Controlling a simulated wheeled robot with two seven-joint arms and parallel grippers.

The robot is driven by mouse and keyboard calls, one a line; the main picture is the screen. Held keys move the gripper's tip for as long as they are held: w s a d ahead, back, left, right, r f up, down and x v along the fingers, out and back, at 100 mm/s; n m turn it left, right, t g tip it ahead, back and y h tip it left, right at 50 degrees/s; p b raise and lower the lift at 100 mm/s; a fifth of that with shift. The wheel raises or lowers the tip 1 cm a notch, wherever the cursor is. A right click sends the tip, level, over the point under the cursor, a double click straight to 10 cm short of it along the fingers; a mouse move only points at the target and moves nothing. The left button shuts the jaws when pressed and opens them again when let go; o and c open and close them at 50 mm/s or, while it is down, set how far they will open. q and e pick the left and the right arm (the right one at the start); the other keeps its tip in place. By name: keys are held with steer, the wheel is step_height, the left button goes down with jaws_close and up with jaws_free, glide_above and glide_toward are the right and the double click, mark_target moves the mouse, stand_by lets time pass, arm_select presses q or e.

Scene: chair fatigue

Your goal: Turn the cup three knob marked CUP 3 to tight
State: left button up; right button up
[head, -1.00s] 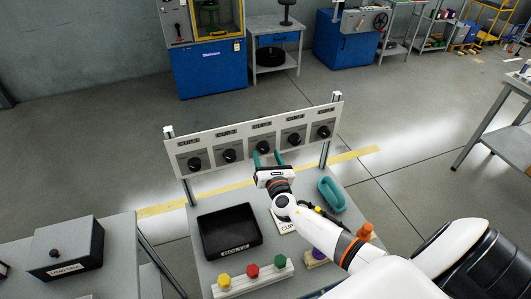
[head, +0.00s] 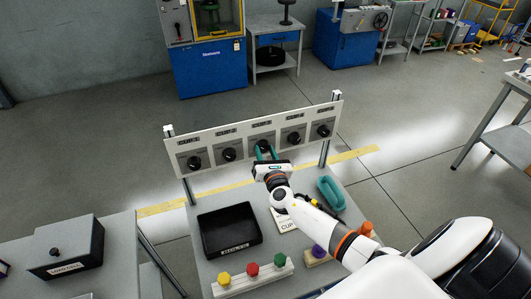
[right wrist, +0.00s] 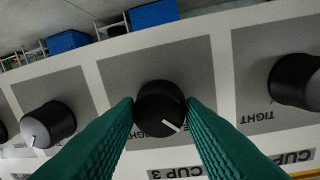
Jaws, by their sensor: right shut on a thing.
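The CUP 3 knob (right wrist: 160,108) is black and round with a white pointer line, which points to the lower right in the right wrist view. Its CUP 3 label (right wrist: 175,172) shows at the bottom edge of that view. The knob is the middle one (head: 263,145) on the panel in the head view. My right gripper (head: 264,153) is shut on it, with a green finger on each side in the right wrist view (right wrist: 160,112). Any TIGHT mark for this knob is hidden. My left gripper is not in view.
The white panel (head: 213,160) carries several similar knobs; one neighbour (right wrist: 296,80) stands to the right in the wrist view. On the bench are a black tray (head: 228,232), a teal tray-like piece (head: 330,194) and a block with coloured knobs (head: 252,277).

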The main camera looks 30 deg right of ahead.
steer(key=shift+f+m, duration=0.1)
steer(key=shift+m, duration=0.3)
steer(key=m+b, duration=0.2)
steer(key=m, duration=0.1)
steer(key=shift+m, duration=0.4)
steer(key=m, duration=0.2)
steer(key=m+b, duration=0.1)
steer(key=m, duration=0.2)
steer(key=shift+g+y, duration=0.3)
steer(key=shift+y, duration=0.1)
steer(key=m, duration=0.3)
steer(key=shift+d+r+y+b, duration=0.1)
steer(key=shift+r+y+b, duration=0.1)
steer(key=shift+y+b, duration=0.15)
steer(key=shift+m, duration=2.1)
steer(key=shift+y, duration=0.25)
steer(key=o, duration=1)
